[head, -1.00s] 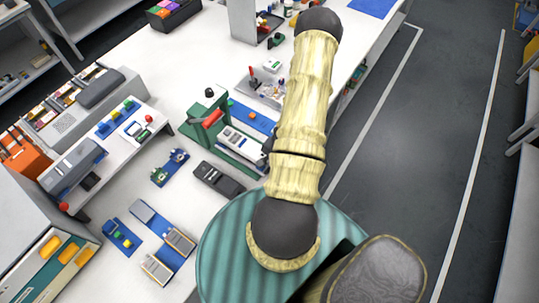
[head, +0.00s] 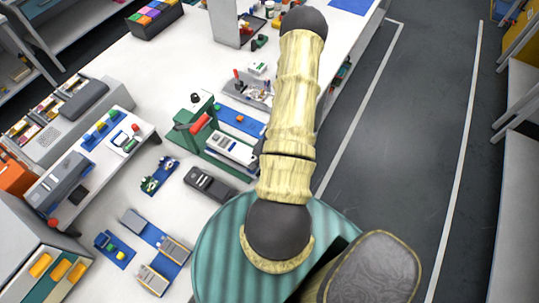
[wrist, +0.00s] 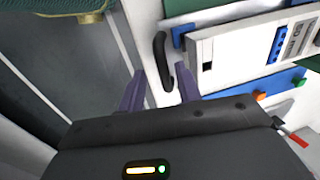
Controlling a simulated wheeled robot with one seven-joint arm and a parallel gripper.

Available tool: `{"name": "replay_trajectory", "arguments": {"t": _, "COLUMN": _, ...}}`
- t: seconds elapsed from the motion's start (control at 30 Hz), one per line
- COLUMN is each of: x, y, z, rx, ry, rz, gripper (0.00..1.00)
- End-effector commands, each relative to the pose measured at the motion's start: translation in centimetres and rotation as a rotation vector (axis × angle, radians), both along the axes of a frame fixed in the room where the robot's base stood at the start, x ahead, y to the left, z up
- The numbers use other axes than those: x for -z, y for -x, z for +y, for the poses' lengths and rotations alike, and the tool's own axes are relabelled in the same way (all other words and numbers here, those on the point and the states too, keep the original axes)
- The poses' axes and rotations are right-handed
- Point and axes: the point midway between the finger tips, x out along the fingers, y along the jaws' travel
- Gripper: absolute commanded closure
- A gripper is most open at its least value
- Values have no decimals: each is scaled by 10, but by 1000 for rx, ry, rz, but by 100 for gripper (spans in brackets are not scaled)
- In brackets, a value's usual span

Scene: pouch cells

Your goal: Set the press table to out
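The press (head: 196,124) has a green frame and a red lever, and stands on the white bench in the head view. Its table (head: 232,148) is a pale slab on the green base, partly behind my arm. In the wrist view the pale slab (wrist: 245,42) with blue buttons and print lies at the upper right. A black curved handle (wrist: 161,62) stands at its left end. My gripper (wrist: 160,88) is open, its two purple fingers apart on either side of the handle's lower part. I cannot tell whether they touch it. The gripper is hidden in the head view.
A dark grey device (head: 209,183) lies in front of the press. A blue mat (head: 240,119) with an orange knob lies behind it. Blue trays with small parts (head: 159,176) lie to the left. The grey floor (head: 420,130) right of the bench is clear.

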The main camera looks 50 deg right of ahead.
Motion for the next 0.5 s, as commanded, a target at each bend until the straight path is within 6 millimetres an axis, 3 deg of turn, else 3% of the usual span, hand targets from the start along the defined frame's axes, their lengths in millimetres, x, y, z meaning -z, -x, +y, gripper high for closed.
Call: {"name": "replay_trajectory", "arguments": {"t": 0.5, "x": -55, "y": 10, "z": -3, "rx": 2, "ry": 3, "rz": -2, "gripper": 66}}
